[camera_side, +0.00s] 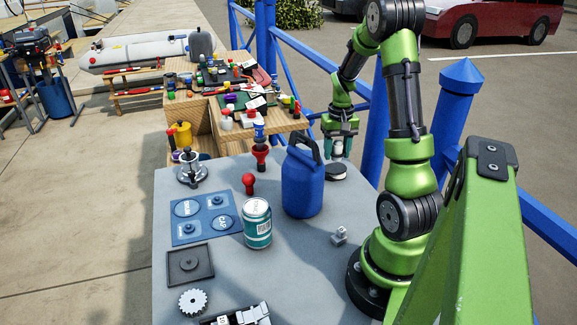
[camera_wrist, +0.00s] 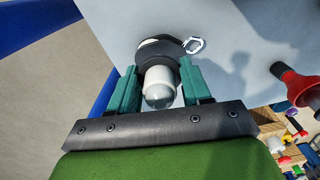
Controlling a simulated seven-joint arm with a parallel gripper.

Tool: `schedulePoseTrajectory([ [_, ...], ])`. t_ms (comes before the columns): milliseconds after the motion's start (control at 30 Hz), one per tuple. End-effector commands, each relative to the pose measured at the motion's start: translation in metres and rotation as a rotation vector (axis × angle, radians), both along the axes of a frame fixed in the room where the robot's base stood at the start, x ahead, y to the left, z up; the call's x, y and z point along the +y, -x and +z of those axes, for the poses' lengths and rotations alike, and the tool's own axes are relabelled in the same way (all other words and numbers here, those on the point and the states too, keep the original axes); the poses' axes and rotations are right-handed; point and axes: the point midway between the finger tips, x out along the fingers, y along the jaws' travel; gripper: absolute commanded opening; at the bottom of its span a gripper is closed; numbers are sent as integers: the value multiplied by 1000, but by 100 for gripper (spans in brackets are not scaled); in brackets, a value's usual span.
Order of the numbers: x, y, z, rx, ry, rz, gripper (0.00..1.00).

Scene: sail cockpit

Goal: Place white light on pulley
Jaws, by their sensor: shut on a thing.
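My gripper (camera_side: 339,155) is at the far right of the grey table, pointing down, with teal fingers. It is shut on the white light (camera_wrist: 160,88), a pale, rounded, domed piece that shows between the fingers in the wrist view. The pulley (camera_side: 336,174) looks like a black disc with a pale top, lying on the table directly under my gripper. In the wrist view the pulley (camera_wrist: 155,50) is just beyond the light, partly hidden by it, with a metal shackle at its right. I cannot tell whether the light touches the pulley.
A blue jug (camera_side: 302,185) stands close left of my gripper. A teal can (camera_side: 257,225), a red knob-shaped piece (camera_side: 249,184), a blue board (camera_side: 207,219), a black square tray (camera_side: 172,267) and a small grey block (camera_side: 339,236) are on the table. A cluttered wooden bench (camera_side: 290,123) stands behind.

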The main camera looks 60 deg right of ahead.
Motion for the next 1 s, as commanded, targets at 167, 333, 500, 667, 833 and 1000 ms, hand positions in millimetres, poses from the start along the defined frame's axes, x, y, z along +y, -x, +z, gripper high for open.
schedulePoseTrajectory([
  [167,-10,-7,-8,3,-4,-1,18],
  [333,-9,-6,-32,2,-2,-1,18],
  [500,-10,-7,-37,-1,-1,-1,18],
  [667,-9,-7,-37,0,0,-1,18],
  [833,-9,-7,-40,0,0,-1,54],
  [1000,-9,-7,-40,0,0,-1,74],
])
